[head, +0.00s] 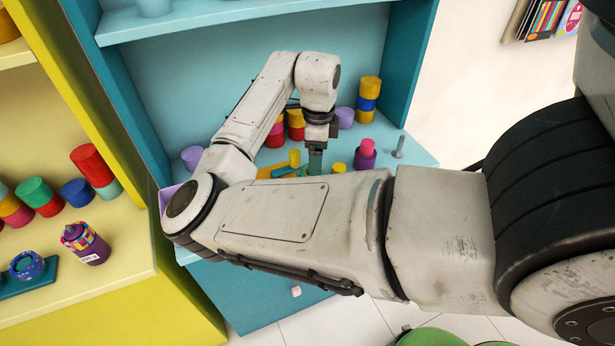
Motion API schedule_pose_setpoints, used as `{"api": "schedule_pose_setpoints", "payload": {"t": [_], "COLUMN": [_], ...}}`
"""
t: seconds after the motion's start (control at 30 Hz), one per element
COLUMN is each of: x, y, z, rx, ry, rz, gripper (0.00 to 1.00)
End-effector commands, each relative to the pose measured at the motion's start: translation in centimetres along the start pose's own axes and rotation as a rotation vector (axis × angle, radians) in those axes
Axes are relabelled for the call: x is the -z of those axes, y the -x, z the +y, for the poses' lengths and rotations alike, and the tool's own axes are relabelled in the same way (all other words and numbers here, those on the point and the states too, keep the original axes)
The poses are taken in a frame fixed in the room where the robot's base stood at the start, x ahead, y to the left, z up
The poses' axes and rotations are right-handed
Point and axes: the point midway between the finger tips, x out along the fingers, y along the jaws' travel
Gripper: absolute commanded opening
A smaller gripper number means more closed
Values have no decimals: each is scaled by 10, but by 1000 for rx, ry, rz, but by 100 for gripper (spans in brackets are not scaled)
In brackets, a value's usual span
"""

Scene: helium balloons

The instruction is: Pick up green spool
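A green spool-like item (315,163) stands on the blue shelf, partly hidden by my own arm in the foreground. My gripper (318,145) points down directly over it, at or just above its top. The fingertips are small and dark here, so I cannot tell whether they are apart, touching the green item, or shut on it.
Around the gripper on the shelf are a purple spool with a pink top (366,152), a yellow-blue-yellow stack (368,95), a grey peg (399,147) and yellow pieces (294,158). Red and yellow stacks (296,122) stand behind. A yellow shelf unit (150,310) is at left.

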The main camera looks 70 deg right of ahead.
Motion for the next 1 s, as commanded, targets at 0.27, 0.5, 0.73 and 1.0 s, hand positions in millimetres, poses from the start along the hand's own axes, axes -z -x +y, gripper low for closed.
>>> {"api": "schedule_pose_setpoints", "payload": {"t": [0.27, 0.5, 0.73, 1.0], "x": [-2, -4, -4, -4], "y": [-22, -55, -63, -63], "z": [2, 4, 4, 4], "rx": [0, 0, 2, 2], "ry": [3, 2, 2, 2], "rz": [0, 0, 0, 0], "gripper": [85, 85, 85, 70]}}
